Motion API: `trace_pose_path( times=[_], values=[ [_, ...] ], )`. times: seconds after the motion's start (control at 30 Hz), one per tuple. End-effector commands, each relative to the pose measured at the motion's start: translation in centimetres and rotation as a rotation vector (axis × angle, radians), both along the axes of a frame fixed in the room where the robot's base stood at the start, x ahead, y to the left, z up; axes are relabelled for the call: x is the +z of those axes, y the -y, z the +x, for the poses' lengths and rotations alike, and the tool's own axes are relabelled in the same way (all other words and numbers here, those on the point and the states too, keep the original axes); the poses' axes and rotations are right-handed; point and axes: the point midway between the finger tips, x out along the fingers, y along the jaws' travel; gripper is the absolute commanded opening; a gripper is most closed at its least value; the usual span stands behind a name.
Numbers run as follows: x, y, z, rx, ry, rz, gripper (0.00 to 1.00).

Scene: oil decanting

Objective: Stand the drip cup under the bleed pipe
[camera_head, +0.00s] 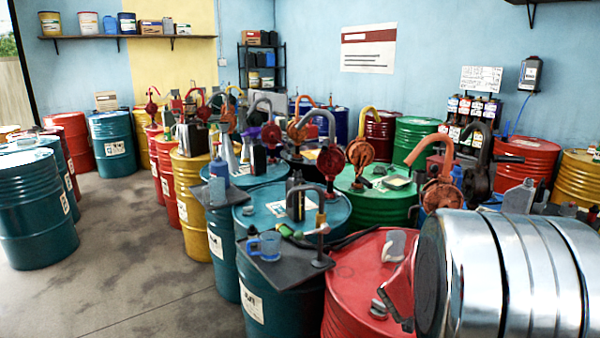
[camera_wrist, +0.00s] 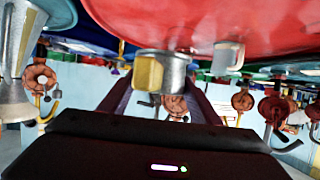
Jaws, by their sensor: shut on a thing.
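In the wrist view my gripper (camera_wrist: 160,103) is shut on a small grey metal, cup-like thing with a yellow patch (camera_wrist: 150,73), which looks like the drip cup. It is at the fingertips, in front of a red drum top. I cannot pick out the gripper or the held thing in the head view. A blue mug (camera_head: 267,245) stands on that plate, left of the upright.
A red drum (camera_head: 350,270) with small grey items on top is at the front. Blue-green drums (camera_head: 262,215) and a green drum (camera_head: 385,205) stand close behind, crowded with hand pumps (camera_head: 360,155). Open floor (camera_head: 150,245) lies at the left.

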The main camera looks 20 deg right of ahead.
Motion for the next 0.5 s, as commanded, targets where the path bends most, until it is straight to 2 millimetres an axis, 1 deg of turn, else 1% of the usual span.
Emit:
trace_pose_path(
  times=[0.03,0.17,0.2,0.27,0.3,0.37,0.5],
  values=[
    [-0.1,-1.6,1.7,0.052,0.000,0.000,0.29],
    [-0.4,-5.6,5.4,0.181,0.000,0.000,0.29],
    [-0.5,-6.9,6.4,0.221,-0.001,0.000,0.29],
    [-0.7,-8.9,7.9,0.280,-0.001,0.001,0.29],
    [-0.8,-10.3,8.9,0.320,-0.001,0.001,0.29],
    [-1.0,-12.4,10.2,0.378,-0.002,0.001,0.29],
    [-1.6,-17.5,13.0,0.515,-0.001,0.000,0.29]
  ],
)
